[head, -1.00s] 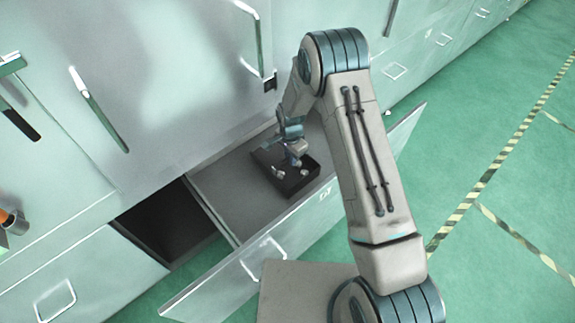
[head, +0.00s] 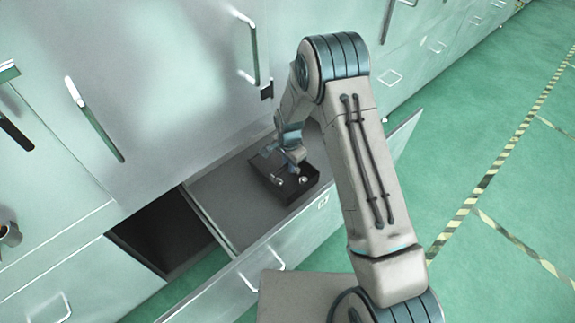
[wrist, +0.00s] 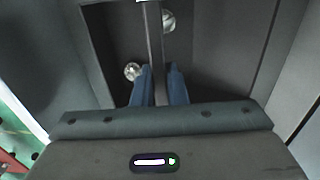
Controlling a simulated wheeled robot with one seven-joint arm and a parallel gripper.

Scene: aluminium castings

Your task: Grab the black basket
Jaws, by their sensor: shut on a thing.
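The black basket (head: 301,193) is a low open box in the pulled-out drawer, close to the cabinet side. In the wrist view, its thin wall or divider (wrist: 153,35) runs upright between my fingers. Small shiny metal pieces lie in it, one on the left (wrist: 132,71) and one at the top (wrist: 170,20). My gripper (head: 296,163) reaches down into the basket. In the wrist view, its two blue fingers (wrist: 157,82) are shut on that thin wall. Whether the basket touches the drawer floor cannot be told.
The open drawer (head: 232,205) has free room left of the basket, and its front panel (head: 265,255) has a handle. A dark opening (head: 165,235) lies left of the drawer. Cabinet doors with long handles (head: 95,120) rise behind. Green floor (head: 480,150) with striped tape is on the right.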

